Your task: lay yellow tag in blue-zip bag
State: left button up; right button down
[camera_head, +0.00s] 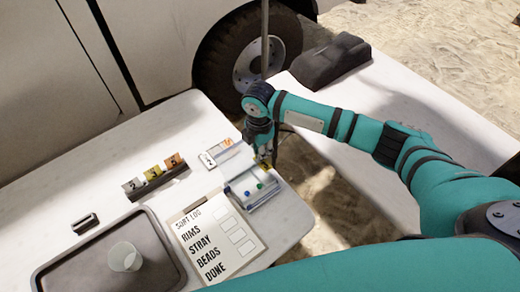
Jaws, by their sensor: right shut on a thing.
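My right gripper (264,154) points down over the right end of the near table, shut on a small yellow tag (263,165) at its fingertips. The tag's writing is too small to read. Just below the fingertips lies a clear bag with a blue strip (228,190) along its edge, the blue-zip bag, with green and blue beads showing on or in it. The tag is at the bag's far edge; I cannot tell whether it touches the bag. My left gripper is not in view.
A dark rack (160,185) holds numbered grey, yellow and orange markers. Another small bag or card (222,153) lies behind the blue-zip bag. A written board (207,240) and a grey tray (70,262) with a clear cup (124,257) are nearer. A second white table (410,95) stands right.

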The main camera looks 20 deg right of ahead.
jog(key=shift+s+r, duration=0.1)
jog(key=shift+r, duration=0.05)
jog(key=b, duration=0.2)
send_over(259, 172)
jog(key=shift+f, duration=2.95)
jog(key=c, duration=1.3)
grip_release()
jog(key=shift+c, duration=0.2)
